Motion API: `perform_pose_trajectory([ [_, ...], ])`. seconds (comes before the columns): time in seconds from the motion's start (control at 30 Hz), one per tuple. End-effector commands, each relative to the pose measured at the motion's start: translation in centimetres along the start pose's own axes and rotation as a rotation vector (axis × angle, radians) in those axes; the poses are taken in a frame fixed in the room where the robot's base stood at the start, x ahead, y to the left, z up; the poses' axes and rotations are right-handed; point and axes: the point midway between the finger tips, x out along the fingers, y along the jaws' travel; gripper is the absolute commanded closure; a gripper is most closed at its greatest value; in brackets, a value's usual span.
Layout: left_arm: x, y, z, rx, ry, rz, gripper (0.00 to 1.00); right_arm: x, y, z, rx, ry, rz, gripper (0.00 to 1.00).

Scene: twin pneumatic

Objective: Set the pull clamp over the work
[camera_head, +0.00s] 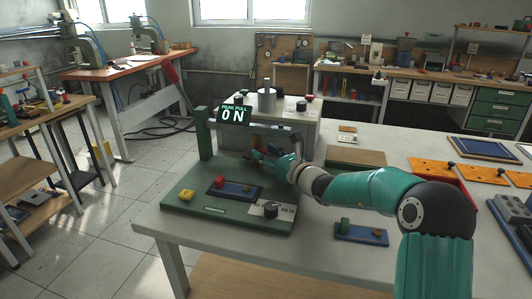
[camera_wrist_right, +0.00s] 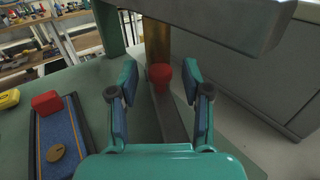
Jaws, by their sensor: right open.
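My right gripper (camera_head: 266,160) reaches over the green base plate (camera_head: 182,205) from the right, its fingers toward the post. In the right wrist view the gripper (camera_wrist_right: 159,82) is open, with a red knob (camera_wrist_right: 160,75) showing between its fingers. The knob sits in front of a brass column (camera_wrist_right: 157,42), above a grey bar (camera_wrist_right: 172,122). I cannot tell which part is the pull clamp, or whether the fingers touch the knob. My left gripper is out of view.
A display (camera_head: 234,115) reads "PEAK PULL 0 N" beside a green post (camera_head: 204,135). A yellow block (camera_head: 187,195) and a grey plate with a dark knob (camera_head: 271,210) lie on the base. A blue tray (camera_head: 360,234) lies to the right. A grey beam (camera_wrist_right: 210,18) hangs above the fingers.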

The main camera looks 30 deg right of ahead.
Motion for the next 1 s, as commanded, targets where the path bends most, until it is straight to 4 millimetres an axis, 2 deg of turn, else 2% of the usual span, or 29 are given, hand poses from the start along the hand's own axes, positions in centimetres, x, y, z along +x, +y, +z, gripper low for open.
perform_pose_trajectory([
  [0.2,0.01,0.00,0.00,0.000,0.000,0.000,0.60,-0.01,-0.02,0.00,0.000,0.000,0.000,0.51],
  [0.5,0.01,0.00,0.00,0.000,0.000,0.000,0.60,-0.04,-0.04,0.01,0.000,0.000,-0.001,1.00],
  [0.83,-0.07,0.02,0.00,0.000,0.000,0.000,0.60,-0.01,0.01,0.04,0.000,0.000,0.002,1.00],
  [1.0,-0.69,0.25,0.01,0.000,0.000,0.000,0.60,0.37,0.66,0.22,0.000,0.000,0.034,1.00],
])
